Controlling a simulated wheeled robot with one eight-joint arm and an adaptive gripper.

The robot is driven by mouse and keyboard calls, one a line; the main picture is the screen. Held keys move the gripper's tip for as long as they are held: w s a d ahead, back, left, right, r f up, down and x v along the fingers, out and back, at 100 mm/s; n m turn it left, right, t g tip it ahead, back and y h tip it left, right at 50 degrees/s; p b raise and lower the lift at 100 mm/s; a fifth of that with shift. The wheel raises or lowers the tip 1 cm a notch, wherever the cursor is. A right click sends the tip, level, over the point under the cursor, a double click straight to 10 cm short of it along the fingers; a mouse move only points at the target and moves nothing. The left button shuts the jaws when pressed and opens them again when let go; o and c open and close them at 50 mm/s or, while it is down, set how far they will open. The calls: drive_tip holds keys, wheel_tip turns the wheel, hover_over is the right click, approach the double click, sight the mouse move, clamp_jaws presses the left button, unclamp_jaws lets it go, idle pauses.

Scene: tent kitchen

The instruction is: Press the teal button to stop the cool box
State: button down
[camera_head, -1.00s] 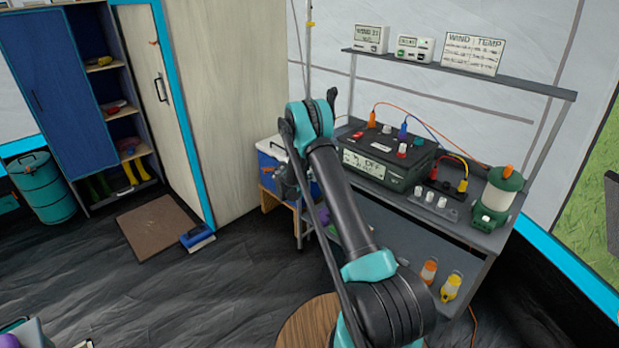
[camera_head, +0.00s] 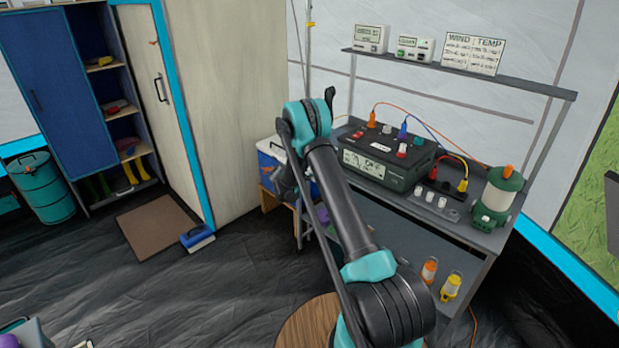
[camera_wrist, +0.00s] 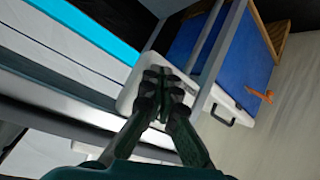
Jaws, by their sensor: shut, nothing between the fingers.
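The cool box (camera_head: 268,172) is blue with a white lid and stands on a wooden stand, left of the workbench and partly behind my arm. In the wrist view its blue side (camera_wrist: 248,62) appears at upper right, with a pale lid edge close to my fingers. My gripper (camera_wrist: 166,80) is shut and empty, with its fingertips over or in front of that pale edge; I cannot tell whether they touch it. In the head view the gripper is mostly hidden behind my arm near the box.
The workbench (camera_head: 452,222) carries a black power unit (camera_head: 385,158) with cables and a green lantern (camera_head: 499,195). A shelf (camera_head: 460,72) above holds two small displays and a WIND TEMP board. A tall pale cabinet (camera_head: 210,100) stands left of the box.

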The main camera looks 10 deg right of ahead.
drive_tip(key=shift+s+a, duration=0.85)
drive_tip(key=shift+a, duration=0.3)
drive_tip(key=shift+s+a, duration=0.85)
drive_tip(key=shift+a, duration=0.3)
